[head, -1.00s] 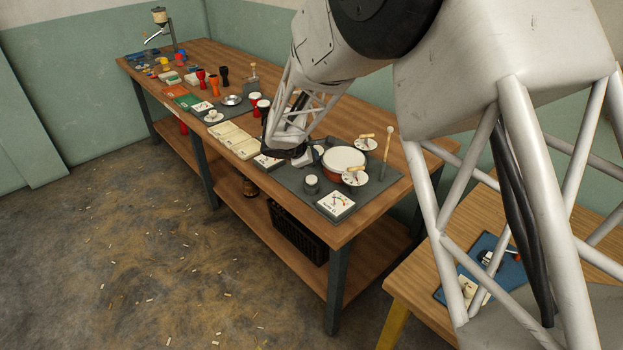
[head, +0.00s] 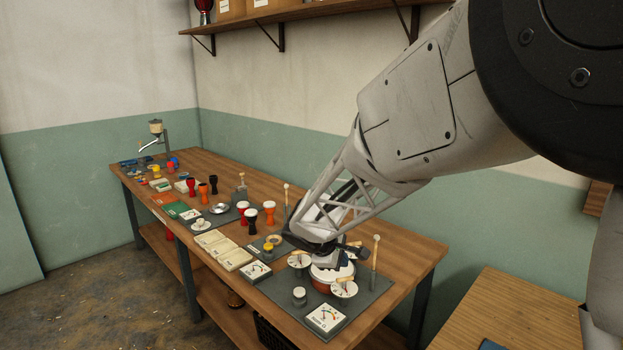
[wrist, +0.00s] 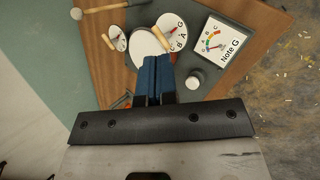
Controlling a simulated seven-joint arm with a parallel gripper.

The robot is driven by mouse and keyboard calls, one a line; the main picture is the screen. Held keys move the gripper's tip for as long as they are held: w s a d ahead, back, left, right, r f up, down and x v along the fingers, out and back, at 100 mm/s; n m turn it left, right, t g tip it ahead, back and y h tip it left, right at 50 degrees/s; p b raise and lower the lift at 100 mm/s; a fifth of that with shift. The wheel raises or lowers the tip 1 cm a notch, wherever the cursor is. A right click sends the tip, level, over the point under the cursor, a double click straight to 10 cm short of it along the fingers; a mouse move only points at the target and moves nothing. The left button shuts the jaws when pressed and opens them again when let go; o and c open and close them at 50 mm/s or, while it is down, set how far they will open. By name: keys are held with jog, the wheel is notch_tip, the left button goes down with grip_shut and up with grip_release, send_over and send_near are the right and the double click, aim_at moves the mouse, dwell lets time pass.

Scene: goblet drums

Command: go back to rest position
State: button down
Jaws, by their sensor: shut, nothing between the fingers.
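My gripper (head: 346,264) is shut and empty. In the head view it hangs over the red-brown drum with a white head (head: 326,277) on the dark mat (head: 372,298), and hides part of that drum. In the wrist view its blue fingers (wrist: 152,72) are together with nothing between them, pointing at the white drum head (wrist: 147,44). I cannot tell the exact height of the gap. My arm reaches in from the upper right.
Round dials (head: 344,289), the Note G card (head: 326,319), a small grey cylinder (head: 299,297) and an upright mallet (head: 375,255) surround the drum. Red and black goblet drums (head: 251,218) stand further left. A second wooden table (head: 500,312) is at right.

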jog(key=s+d+r+m+g+y, duration=0.1)
jog(key=s+d+r+m, duration=0.2)
jog(key=s, duration=0.4)
jog(key=s+d+r+m+y, duration=0.1)
jog(key=s+d+r+m, duration=0.1)
jog(key=s+d, duration=0.3)
jog(key=s+d+r+m+g, duration=0.1)
jog(key=s+d+r+m, duration=0.15)
jog(key=s, duration=0.55)
jog(key=s+m+y, duration=0.3)
jog(key=s+m, duration=0.3)
jog(key=s, duration=1.1)
jog(key=shift+s+d+r+y, duration=0.3)
jog(key=shift+s+r+y, duration=0.1)
jog(key=shift+r, duration=0.05)
